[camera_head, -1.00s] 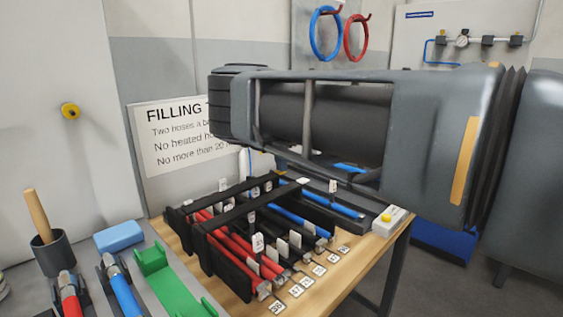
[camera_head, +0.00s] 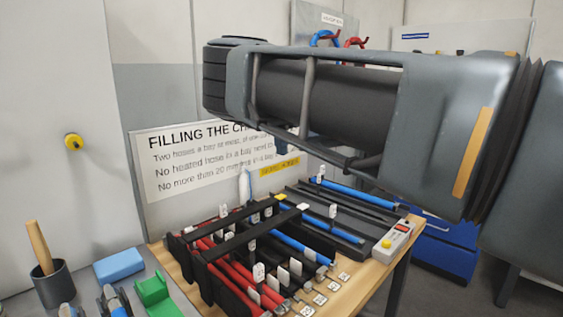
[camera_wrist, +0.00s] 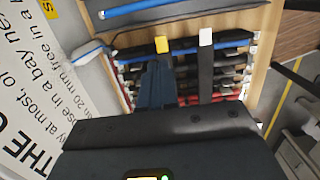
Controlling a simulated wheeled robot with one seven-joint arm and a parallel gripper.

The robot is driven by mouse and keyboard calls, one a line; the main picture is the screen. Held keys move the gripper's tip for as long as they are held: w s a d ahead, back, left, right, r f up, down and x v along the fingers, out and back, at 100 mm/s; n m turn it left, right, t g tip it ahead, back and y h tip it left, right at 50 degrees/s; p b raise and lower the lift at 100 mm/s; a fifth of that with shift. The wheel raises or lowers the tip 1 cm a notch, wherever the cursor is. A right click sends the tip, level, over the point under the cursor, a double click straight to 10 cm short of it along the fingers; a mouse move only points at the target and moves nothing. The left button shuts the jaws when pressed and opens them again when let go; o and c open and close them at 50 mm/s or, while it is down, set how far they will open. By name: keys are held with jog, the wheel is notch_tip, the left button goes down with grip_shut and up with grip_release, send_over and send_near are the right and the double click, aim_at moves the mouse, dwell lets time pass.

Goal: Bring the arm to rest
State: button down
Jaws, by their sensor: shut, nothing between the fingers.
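My arm, a grey housing with dark bellows, stretches across the upper right of the head view. My gripper (camera_head: 281,146) shows only in part below the arm's far end, above the rack and in front of the sign. In the wrist view its dark blue fingers (camera_wrist: 157,68) are together and hold nothing. They appear over the black rack (camera_head: 205,266), apart from the hoses as far as I can tell. The rack holds several red hoses (camera_head: 236,277) and blue hoses (camera_head: 300,250) on a wooden table (camera_head: 345,291).
A flat black tray (camera_head: 350,222) with blue hoses lies behind the rack, beside a grey box (camera_head: 397,236) with a red button. The sign (camera_head: 165,165) stands behind. A green holder (camera_head: 152,289), blue block (camera_head: 119,263) and dark cup (camera_head: 52,284) are at left.

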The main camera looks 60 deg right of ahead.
jog(key=shift+r, duration=0.45)
